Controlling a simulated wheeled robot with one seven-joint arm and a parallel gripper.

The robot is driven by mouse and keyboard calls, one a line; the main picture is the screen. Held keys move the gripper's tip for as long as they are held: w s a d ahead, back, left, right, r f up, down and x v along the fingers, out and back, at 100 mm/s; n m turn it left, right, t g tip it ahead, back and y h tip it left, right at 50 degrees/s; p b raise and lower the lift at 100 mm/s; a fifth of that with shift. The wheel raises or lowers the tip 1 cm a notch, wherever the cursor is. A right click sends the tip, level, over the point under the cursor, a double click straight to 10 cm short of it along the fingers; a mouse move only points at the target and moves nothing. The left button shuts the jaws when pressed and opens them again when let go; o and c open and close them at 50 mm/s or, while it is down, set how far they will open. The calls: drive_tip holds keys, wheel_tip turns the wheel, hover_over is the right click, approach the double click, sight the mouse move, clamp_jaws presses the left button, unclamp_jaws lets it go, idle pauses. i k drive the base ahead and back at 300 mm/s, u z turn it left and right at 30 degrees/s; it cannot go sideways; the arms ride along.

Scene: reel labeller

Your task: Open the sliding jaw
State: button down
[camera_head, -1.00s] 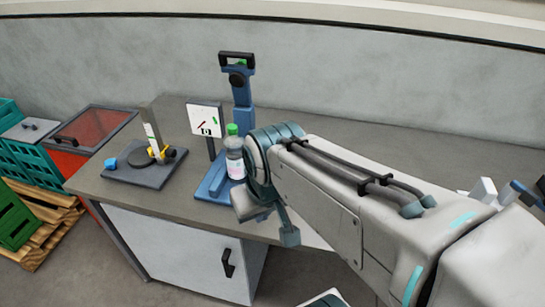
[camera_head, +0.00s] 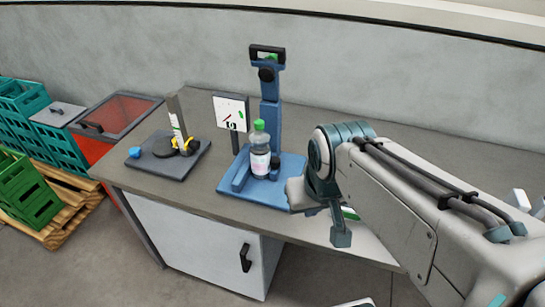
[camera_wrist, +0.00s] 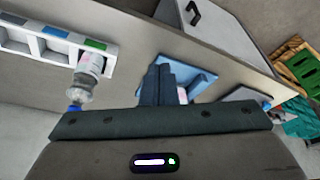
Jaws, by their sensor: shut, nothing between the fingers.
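The blue stand (camera_head: 270,110) has an upright post with a black handle and a flat base on the grey bench. A clear bottle (camera_head: 260,155) with a green cap and pale label stands upright on its base. A low blue block (camera_head: 241,172) lies left of the bottle and a dark knob (camera_head: 275,166) right of it; I cannot tell for sure which part is the sliding jaw. My gripper (camera_wrist: 158,72) is shut and empty, its dark fingers together in the wrist view, in front of the blue base (camera_wrist: 200,79).
A small sign (camera_head: 231,112) stands behind the bottle. A dark plate (camera_head: 168,158) with a roll and upright post is at left. Green crates (camera_head: 28,198) and a red-topped bin (camera_head: 116,113) stand beyond. The wrist view shows a white rack (camera_wrist: 50,40) holding another bottle (camera_wrist: 90,66).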

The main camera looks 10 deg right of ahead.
sight(275, 161)
drive_tip(key=z, duration=0.55)
drive_tip(key=k, duration=1.3)
drive_tip(key=i, duration=0.45)
drive_tip(key=u, duration=0.65)
drive_tip(key=i, duration=1.25)
drive_tip(key=z, duration=0.5)
